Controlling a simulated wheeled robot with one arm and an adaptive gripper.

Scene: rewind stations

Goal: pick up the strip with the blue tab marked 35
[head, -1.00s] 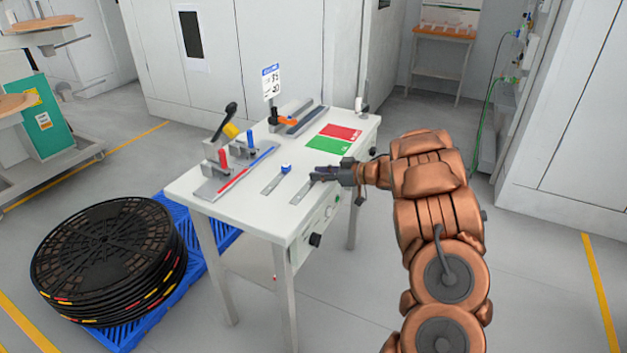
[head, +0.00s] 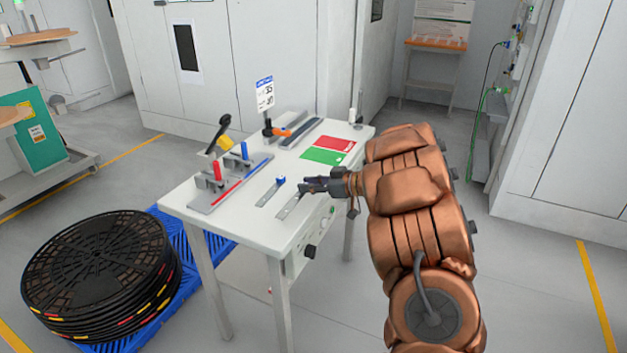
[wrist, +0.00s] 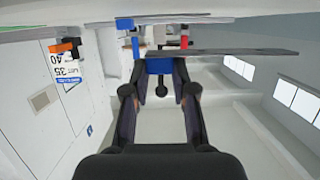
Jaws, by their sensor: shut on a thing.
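My gripper (head: 318,184) is shut on the blue tab (wrist: 158,66) of a thin grey strip. In the wrist view, which is upside down, the strip (wrist: 235,53) runs out to the right from between the fingers, with a gap between it and the tabletop. In the head view this strip (head: 290,207) points toward the table's front left. I cannot read a number on its tab. A second strip (head: 267,196) with a blue tab (head: 280,180) lies on the table just left of the held one.
The white table (head: 240,225) carries a fixture (head: 228,185) with red and blue handles, a green and red mat (head: 328,150), and a sign (head: 264,93) reading 35 and 40. Black reels (head: 100,265) on a blue pallet stand left. The floor at right is clear.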

